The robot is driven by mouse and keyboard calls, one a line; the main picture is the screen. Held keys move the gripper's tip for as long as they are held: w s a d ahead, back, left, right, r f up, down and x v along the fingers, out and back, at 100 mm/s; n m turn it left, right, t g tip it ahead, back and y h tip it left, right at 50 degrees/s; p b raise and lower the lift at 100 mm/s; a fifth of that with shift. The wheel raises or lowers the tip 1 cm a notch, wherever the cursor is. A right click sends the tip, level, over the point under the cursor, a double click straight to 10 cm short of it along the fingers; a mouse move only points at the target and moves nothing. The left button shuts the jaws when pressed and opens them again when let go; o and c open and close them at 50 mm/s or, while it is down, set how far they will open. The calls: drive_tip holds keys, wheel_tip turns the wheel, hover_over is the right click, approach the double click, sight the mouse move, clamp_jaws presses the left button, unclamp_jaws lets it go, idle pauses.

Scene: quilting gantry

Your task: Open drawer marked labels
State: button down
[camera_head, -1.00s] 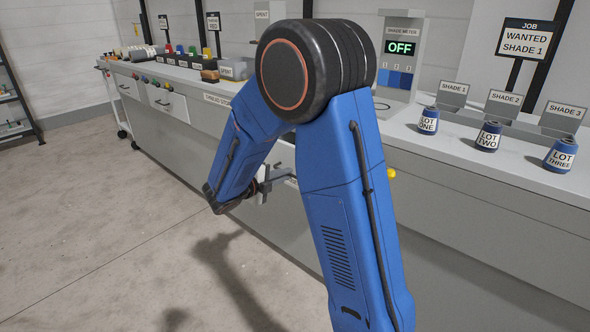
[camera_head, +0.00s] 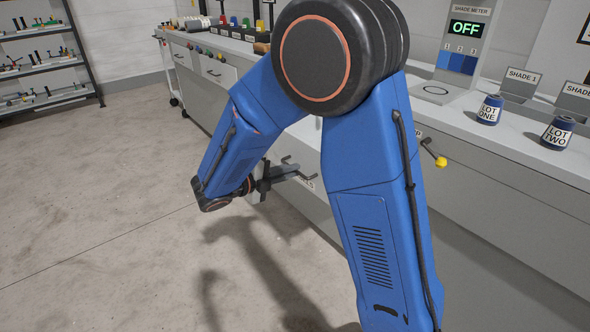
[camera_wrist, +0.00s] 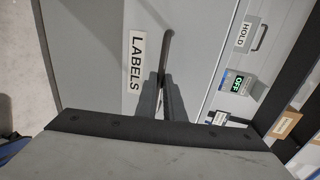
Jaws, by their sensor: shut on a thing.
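The grey drawer front marked LABELS (camera_wrist: 100,45) fills much of the wrist view, its white label sideways to the left of the dark bar handle (camera_wrist: 167,48). My gripper (camera_wrist: 166,92) is shut on that handle. In the head view my gripper (camera_head: 284,170) is low at the bench front, and only the end of the drawer's label (camera_head: 308,184) shows beside it. My blue arm hides much of the drawer there. I cannot tell how far the drawer stands out.
The long bench (camera_head: 510,155) carries blue cones LOT ONE (camera_head: 489,110) and LOT TWO (camera_head: 557,134), and a shade meter (camera_head: 466,45) reading OFF. A yellow knob (camera_head: 441,162) sticks out of the bench front. Open floor (camera_head: 100,200) lies at left, with shelves (camera_head: 42,60) behind.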

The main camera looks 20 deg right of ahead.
drive_tip(key=c, duration=1.9)
unclamp_jaws()
drive_tip(key=shift+a, duration=0.1)
drive_tip(key=v, duration=1.7)
drive_tip(key=shift+a, duration=0.2)
